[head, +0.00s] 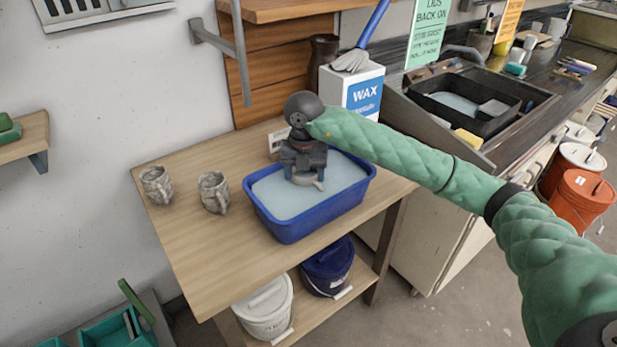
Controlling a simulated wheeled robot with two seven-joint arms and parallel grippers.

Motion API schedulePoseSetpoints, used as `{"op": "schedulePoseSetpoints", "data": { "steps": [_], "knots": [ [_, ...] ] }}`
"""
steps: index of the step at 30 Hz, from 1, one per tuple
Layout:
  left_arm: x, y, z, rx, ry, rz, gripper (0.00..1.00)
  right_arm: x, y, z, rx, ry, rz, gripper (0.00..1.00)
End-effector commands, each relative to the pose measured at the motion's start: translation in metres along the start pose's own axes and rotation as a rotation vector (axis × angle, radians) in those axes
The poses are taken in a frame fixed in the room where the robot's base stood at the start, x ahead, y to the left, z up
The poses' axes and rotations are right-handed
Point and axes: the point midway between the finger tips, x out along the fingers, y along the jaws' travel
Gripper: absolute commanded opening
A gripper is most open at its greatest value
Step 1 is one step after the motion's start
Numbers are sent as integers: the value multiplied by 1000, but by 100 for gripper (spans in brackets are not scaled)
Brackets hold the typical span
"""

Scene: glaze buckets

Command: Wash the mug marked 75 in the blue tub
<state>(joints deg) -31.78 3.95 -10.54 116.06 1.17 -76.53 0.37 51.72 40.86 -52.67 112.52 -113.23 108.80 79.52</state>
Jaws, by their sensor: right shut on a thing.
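The blue tub (291,228) stands on the wooden table and holds pale, cloudy water. My right gripper (305,176) points down into the tub and is shut on a mug (307,180). Only a small greyish part of this mug shows at the water, between and below the fingers. Its number cannot be read. Two grey, mottled mugs stand upright on the table left of the tub: one mug at the far left (155,185) and another closer to the tub (213,192). No number is readable on either. My left gripper is out of view.
A white WAX box (365,91) with a grey glove on top stands behind the tub. A small white card (278,139) is by the tub's back edge. Lidded buckets sit on the lower shelf. The table's front left (205,240) is clear.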

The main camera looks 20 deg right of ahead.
Motion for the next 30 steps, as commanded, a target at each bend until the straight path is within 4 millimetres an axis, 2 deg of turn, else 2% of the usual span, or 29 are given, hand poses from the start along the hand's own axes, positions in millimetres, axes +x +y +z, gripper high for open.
{"op": "schedulePoseSetpoints", "data": {
  "steps": [4, 11, 30],
  "knots": [
    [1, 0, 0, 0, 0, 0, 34, 0, 7, -2, -2, -1, 1, 32],
    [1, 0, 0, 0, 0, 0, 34, 0, 8, -3, -1, -1, 0, 32],
    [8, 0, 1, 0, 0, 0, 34, 0, -14, 5, -1, -1, 0, 32]
  ]
}}
